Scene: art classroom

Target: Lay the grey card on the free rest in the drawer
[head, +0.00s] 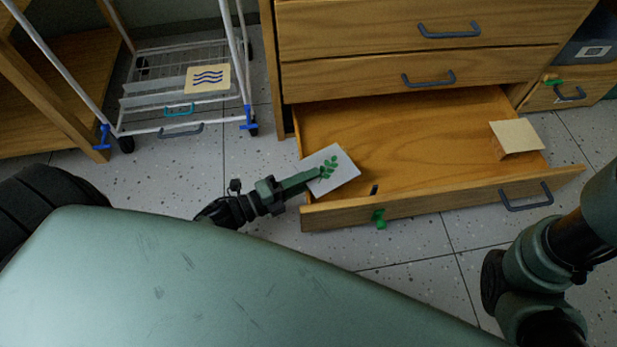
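The grey card (343,179) has a green leafy sprig on it. It is tilted above the left front corner of the open drawer (420,135), overlapping its left wall in the picture. My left gripper (317,175) is shut on the card's left side. In the drawer, a plain tan card (516,134) lies at the right on a support mostly hidden under it. A small dark piece (374,189) shows by the inside of the drawer front, just right of the grey card; I cannot tell whether it is part of a rest. My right gripper is out of view.
A green clip (379,218) sits on the drawer front, left of the drawer's handle (526,198). Closed drawers are above. A white wire cart (165,128) with a wave-patterned card (208,79) stands left. The drawer's middle floor is clear.

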